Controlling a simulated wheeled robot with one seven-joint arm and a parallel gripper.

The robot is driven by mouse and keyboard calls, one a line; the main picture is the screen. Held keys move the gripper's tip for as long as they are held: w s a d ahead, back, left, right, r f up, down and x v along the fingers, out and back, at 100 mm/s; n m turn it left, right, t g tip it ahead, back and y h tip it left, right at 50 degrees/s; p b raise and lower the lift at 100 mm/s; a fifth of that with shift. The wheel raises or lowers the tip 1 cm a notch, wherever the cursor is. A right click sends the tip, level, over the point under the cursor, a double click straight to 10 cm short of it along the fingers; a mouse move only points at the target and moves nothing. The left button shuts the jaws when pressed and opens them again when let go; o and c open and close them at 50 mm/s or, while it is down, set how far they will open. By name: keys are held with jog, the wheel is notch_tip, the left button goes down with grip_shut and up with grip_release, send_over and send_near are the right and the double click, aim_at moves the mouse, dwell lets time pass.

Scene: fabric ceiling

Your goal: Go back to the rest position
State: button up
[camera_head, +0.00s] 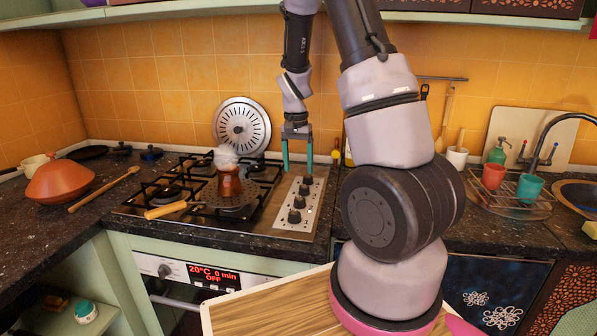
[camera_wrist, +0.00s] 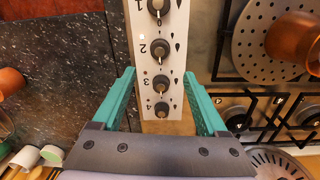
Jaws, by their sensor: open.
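My gripper (camera_head: 297,158) is open and empty, with teal fingers pointing down. It hangs above the right part of the stove (camera_head: 262,226), over the back end of the knob panel (camera_head: 299,217). In the wrist view my gripper (camera_wrist: 166,95) has its two fingers spread either side of the knob panel (camera_wrist: 146,87), with several numbered black knobs between and ahead of them. Nothing is held. My arm's large links cover the middle right of the head view and hide part of the counter.
A round perforated metal disc (camera_head: 241,127) leans at the back wall. A clay tagine (camera_head: 60,181) and wooden spoon (camera_head: 104,190) are left. Cups (camera_head: 529,186) and a sink are right.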

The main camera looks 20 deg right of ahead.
dwell(0.3)
jog(key=s+a+r+n+t+y, duration=0.1)
jog(key=s+a+r+t, duration=0.15)
jog(key=r, duration=0.55)
jog(key=s+a+r+n+t+y, duration=0.15)
jog(key=s+r, duration=0.25)
jog(key=r, duration=0.5)
jog(key=s+a+r+n+t, duration=0.1)
jog(key=s+a+r+t, duration=0.2)
jog(key=s+r, duration=0.7)
jog(key=s, duration=0.4)
jog(key=shift+a, duration=0.25)
